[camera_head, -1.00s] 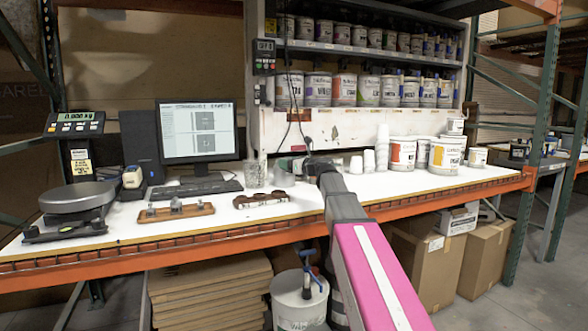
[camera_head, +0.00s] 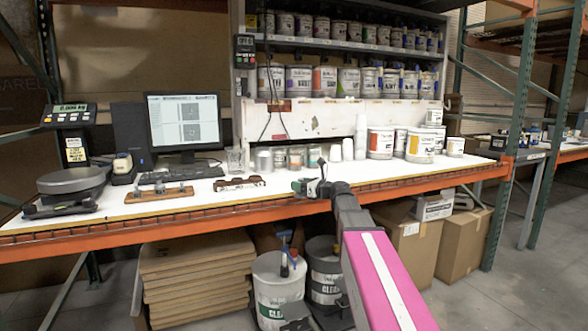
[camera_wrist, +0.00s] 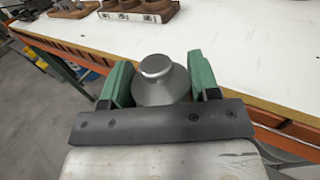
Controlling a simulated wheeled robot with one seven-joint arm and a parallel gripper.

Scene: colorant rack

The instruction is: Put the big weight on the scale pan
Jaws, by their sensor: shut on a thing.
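My gripper (camera_wrist: 160,80) is shut on the big weight (camera_wrist: 156,70), a grey metal piece with a round knob on top, between its green fingers in the wrist view. In the head view my gripper (camera_head: 312,187) is over the front edge of the bench, and the weight is largely hidden there. The scale pan (camera_head: 72,179) is a dark round plate on the scale at the far left of the bench, with nothing on it. The gripper is far to the right of the pan.
A wooden block with small weights (camera_head: 159,195) stands right of the scale. A brown wooden rack (camera_head: 239,183) lies closer to my gripper. Monitor (camera_head: 183,121), keyboard (camera_head: 178,173) and several cans (camera_head: 380,143) stand behind. The bench's orange front beam (camera_head: 230,211) runs below.

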